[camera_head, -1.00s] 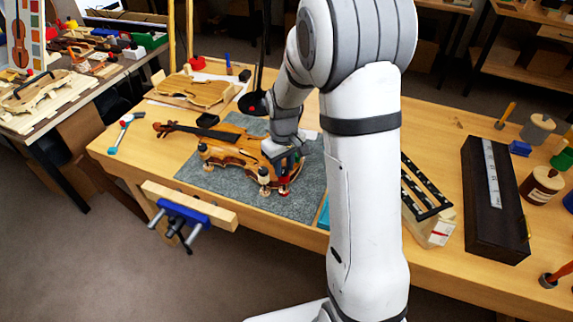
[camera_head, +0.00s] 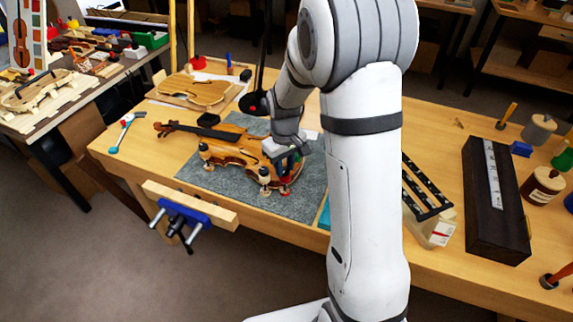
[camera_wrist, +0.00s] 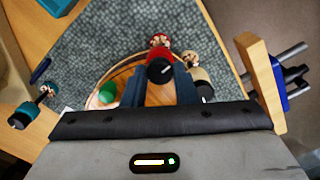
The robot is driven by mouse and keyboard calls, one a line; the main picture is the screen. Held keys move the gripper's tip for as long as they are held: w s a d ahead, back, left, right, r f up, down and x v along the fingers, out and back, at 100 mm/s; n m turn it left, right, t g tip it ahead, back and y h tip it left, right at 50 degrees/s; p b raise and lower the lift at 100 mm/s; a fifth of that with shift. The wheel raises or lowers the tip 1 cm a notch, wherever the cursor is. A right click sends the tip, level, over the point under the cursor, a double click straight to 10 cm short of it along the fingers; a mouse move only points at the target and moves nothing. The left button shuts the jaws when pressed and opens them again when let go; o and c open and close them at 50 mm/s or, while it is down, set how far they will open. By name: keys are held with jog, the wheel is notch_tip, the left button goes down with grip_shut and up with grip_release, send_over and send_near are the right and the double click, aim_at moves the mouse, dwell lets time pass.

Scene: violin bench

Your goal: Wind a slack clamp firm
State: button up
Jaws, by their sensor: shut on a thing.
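The violin (camera_head: 232,150) lies on a grey mat (camera_head: 218,186) on the bench, with several small spool clamps standing at its edge. My gripper (camera_head: 285,165) reaches down over the violin's near right end in the head view. In the wrist view my gripper (camera_wrist: 159,84) is shut on a red clamp (camera_wrist: 160,55), its two dark fingers either side of the black-topped knob. A cream clamp (camera_wrist: 202,76) with a dark top stands just right of it, and a green-topped clamp (camera_wrist: 107,92) is to the left. Whether the red clamp's jaws press on the violin's edge is not visible.
A blue vise (camera_head: 184,214) with a wooden jaw sticks out from the bench's front edge. A violin plate (camera_head: 195,90) lies behind the violin. A dark case (camera_head: 492,205) is at right.

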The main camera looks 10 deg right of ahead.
aim_at(285, 170)
jog(key=o, duration=1)
jog(key=shift+r, duration=3.9)
